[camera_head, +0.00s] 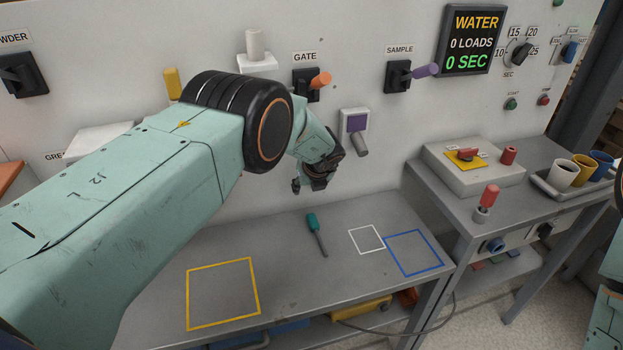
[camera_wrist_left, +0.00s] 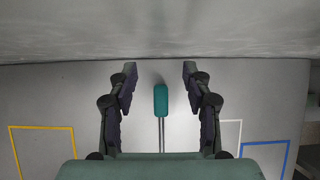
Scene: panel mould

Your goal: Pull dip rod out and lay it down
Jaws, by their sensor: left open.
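A thin rod with a teal handle (camera_head: 312,223), which looks like the dip rod, lies on the grey bench (camera_head: 285,285) below the panel. Its handle end points toward the panel. In the left wrist view the rod's teal handle (camera_wrist_left: 161,101) shows between the fingers, with the thin shaft running toward the palm. My left gripper (camera_head: 311,187) is open and empty, in front of the panel and above the rod, apart from it. The open fingers (camera_wrist_left: 159,78) also show in the left wrist view. My right gripper is not visible; only part of my right arm shows at the right edge.
A yellow outline (camera_head: 222,293), a small white outline (camera_head: 366,239) and a blue outline (camera_head: 413,252) mark the bench top. A side table holds a grey box (camera_head: 472,170) and several cups. The bench between the outlines is mostly clear.

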